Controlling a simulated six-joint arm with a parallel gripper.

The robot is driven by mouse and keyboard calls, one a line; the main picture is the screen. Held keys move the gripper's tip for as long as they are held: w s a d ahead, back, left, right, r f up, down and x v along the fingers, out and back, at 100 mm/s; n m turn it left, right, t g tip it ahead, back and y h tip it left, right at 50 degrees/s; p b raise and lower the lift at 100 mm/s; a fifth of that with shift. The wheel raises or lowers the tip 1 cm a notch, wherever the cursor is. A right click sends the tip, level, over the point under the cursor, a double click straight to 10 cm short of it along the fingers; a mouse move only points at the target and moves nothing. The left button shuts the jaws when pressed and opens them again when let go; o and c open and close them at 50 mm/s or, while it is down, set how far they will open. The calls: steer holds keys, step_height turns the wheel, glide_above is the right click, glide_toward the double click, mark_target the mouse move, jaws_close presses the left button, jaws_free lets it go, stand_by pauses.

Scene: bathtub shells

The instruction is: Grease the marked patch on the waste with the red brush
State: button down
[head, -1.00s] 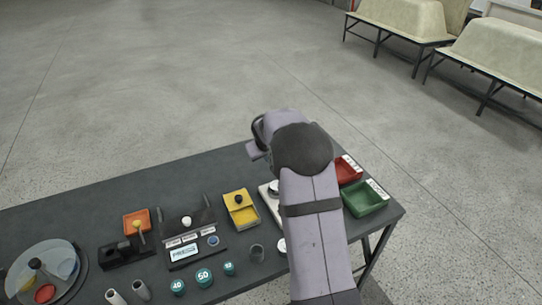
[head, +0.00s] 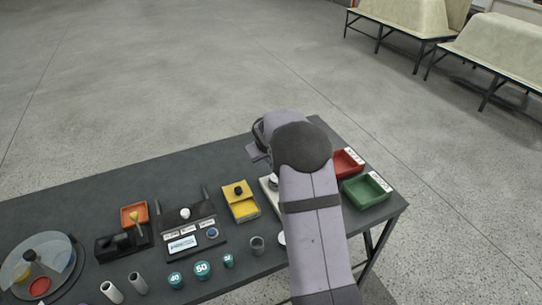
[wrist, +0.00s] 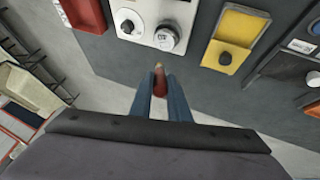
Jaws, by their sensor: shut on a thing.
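In the wrist view my gripper (wrist: 161,78) is shut on the red brush (wrist: 160,88). Its red-brown body lies between the two blue fingers, and a pale tip points away from me toward the table. The tip appears just below the round knob on a white unit (wrist: 141,18), but I cannot tell the gap. In the head view my arm hides the fingers and the brush. I cannot make out for certain which thing is the waste, and no marked patch shows clearly.
The dark table (head: 110,178) holds a yellow tray (head: 240,210), a red bin (head: 347,163), a green bin (head: 366,190), an orange tray (head: 128,209) and a round disc (head: 15,268) with coloured patches. Teal-capped weights (head: 202,271) and grey cups stand at the front.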

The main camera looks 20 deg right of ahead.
steer(key=shift+r, duration=0.45)
steer(key=w+d+f, duration=0.2)
steer(key=d+f, duration=0.2)
steer(key=f, duration=0.4)
steer(key=a+r, duration=0.1)
steer(key=r, duration=0.1)
steer(key=s+a+r, duration=0.1)
steer(key=r, duration=0.2)
steer(key=s+a+r, duration=0.1)
steer(key=a+r, duration=0.1)
steer(key=r, duration=0.1)
stand_by(1.2)
steer(key=shift+m, duration=0.3)
stand_by(0.5)
